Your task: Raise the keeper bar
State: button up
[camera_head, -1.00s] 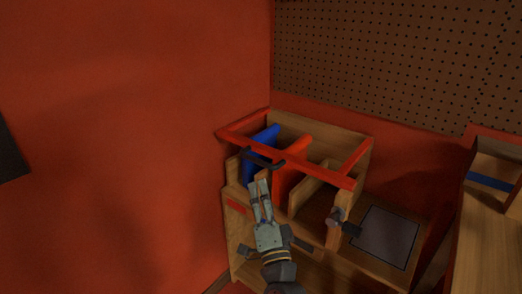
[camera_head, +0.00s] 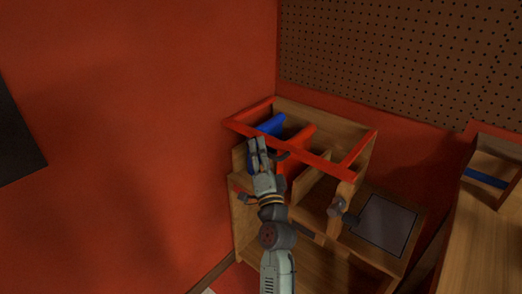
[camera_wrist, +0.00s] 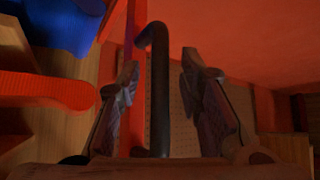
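The keeper bar (camera_head: 325,165) is a red frame with side arms, lying across the top front of a wooden rack. A black handle (camera_head: 282,156) is fixed to its front, partly hidden by my gripper. My gripper (camera_head: 257,145) is at the handle's left part. In the wrist view the black handle (camera_wrist: 159,95) stands between the two spread fingers of my gripper (camera_wrist: 160,72), with a visible gap on each side. The fingers are open and hold nothing.
A blue panel (camera_head: 271,124) and a red panel (camera_head: 301,137) stand in the rack's slots behind the bar. A grey knob (camera_head: 337,207) sits on the rack's front right. A grey plate (camera_head: 387,224) lies on the shelf at right. A red wall (camera_head: 130,130) is close on the left.

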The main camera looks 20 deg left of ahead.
jog(key=shift+c, duration=0.2)
grip_shut()
dwell(0.6)
